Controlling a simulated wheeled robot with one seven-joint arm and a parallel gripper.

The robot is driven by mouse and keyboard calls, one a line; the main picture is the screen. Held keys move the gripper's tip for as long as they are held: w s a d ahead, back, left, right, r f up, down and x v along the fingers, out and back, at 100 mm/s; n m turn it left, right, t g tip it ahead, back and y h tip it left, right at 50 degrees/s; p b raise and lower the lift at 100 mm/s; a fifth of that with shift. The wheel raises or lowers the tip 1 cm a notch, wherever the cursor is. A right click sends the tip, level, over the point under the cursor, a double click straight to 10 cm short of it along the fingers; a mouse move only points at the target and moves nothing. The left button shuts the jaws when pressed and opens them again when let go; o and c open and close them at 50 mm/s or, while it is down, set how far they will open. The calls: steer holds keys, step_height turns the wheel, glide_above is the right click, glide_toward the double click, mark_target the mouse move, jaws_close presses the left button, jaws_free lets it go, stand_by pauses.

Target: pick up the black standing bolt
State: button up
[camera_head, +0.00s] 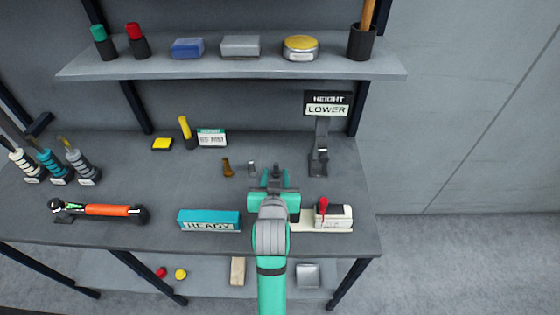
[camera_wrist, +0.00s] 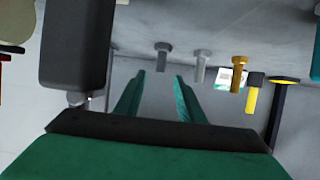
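In the wrist view, which looks upside down, three bolts stand on their heads in a row. The leftmost, a dark grey bolt (camera_wrist: 163,56), appears to be the black one. It shows in the gap between my fingertips, slightly beyond them. A lighter grey bolt (camera_wrist: 199,68) and a brass bolt (camera_wrist: 238,74) stand beside it. My gripper (camera_wrist: 159,76) is open, with nothing held. In the head view, my gripper (camera_head: 276,177) reaches over the bench, right of the grey bolt (camera_head: 251,168) and brass bolt (camera_head: 227,167).
A sign on a stand (camera_head: 318,160) is close on the right. A white device with a red lever (camera_head: 333,215) and a teal READY block (camera_head: 209,220) are nearer the front. A shelf (camera_head: 200,68) hangs above the back.

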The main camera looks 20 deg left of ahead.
mark_target(276, 164)
steer(key=x, duration=0.5)
steer(key=shift+w+a+r, duration=0.1)
steer(key=shift+w, duration=0.05)
steer(key=shift+x, duration=3)
jaws_close()
